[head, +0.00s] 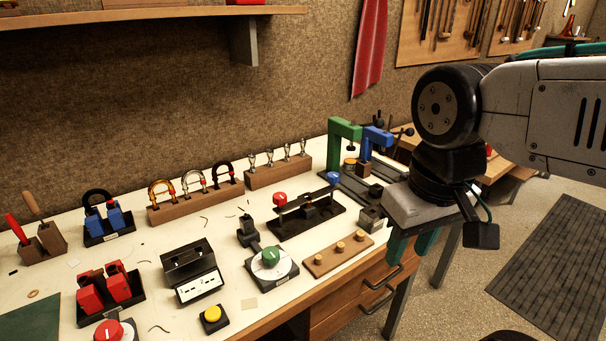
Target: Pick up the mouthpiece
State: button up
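Several small silver pieces that look like mouthpieces (269,158) stand upright in a row on a wooden block (262,178) at the back of the bench. I cannot tell which one the task means. My gripper (412,246) points down at the right, in front of the bench's right end. Its two teal fingers are apart with nothing seen between them. It is well to the right of the silver pieces and touches none of them.
A green clamp stand (343,133) and a blue one (371,150) rise between the silver pieces and my gripper. A black fixture with a red knob (280,198), a green dial (270,257) and a wooden peg board (339,255) sit nearer the front. Drawers (345,305) are below.

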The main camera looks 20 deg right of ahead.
aim_at(270, 150)
jog(key=k, duration=0.5)
jog(key=z, duration=1.45)
jog(key=i, duration=1.05)
jog(key=u, duration=1.95)
jog(key=i, duration=0.5)
